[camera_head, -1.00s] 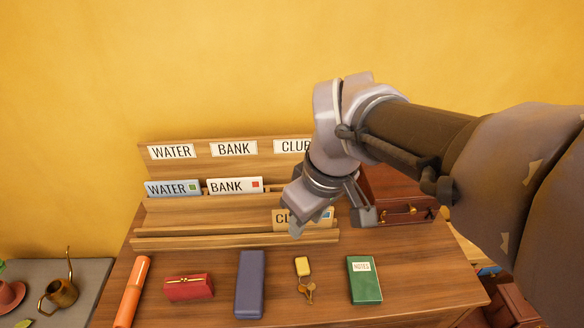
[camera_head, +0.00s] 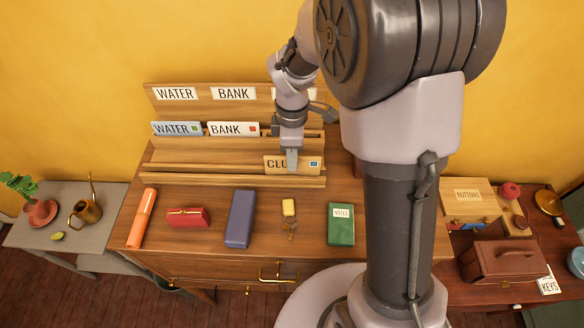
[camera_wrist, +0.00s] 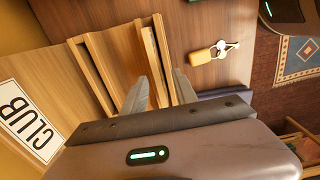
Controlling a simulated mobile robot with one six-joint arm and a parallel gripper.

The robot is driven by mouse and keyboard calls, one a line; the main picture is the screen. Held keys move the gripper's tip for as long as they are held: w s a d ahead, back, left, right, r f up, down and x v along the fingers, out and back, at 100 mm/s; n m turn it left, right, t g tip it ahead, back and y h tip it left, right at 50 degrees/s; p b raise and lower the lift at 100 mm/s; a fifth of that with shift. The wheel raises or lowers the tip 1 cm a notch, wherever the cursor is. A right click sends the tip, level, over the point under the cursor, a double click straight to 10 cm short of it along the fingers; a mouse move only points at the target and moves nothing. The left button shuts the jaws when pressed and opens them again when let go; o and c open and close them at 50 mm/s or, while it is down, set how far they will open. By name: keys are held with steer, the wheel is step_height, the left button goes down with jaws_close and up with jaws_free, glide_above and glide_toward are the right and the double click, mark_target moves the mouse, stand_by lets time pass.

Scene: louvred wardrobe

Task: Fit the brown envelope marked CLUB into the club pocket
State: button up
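The brown envelope marked CLUB (camera_head: 272,163) stands in the front slot of the wooden rack (camera_head: 200,157), at its right end. It has a blue stamp. My gripper (camera_head: 292,160) points down at it, with one finger in front of its face. In the wrist view my gripper's fingers (camera_wrist: 161,76) are apart, on either side of the front slot's strip. The envelope cannot be made out clearly there. The CLUB label (camera_wrist: 29,121) marks the club pocket, at the rack's back right. My arm mostly hides that pocket in the head view.
A WATER envelope (camera_head: 170,128) and a BANK envelope (camera_head: 228,129) stand in the back pockets left of the club pocket. An orange case (camera_head: 143,217), red purse (camera_head: 188,217), blue case (camera_head: 240,219), keys (camera_head: 290,227) and green notebook (camera_head: 341,225) lie before the rack.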

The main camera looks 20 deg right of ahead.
steer(key=f, duration=0.2)
steer(key=shift+w+f, duration=0.2)
steer(key=shift+f, duration=0.2)
steer(key=shift+s+r, duration=0.1)
steer(key=shift+c, duration=0.8)
jaws_close()
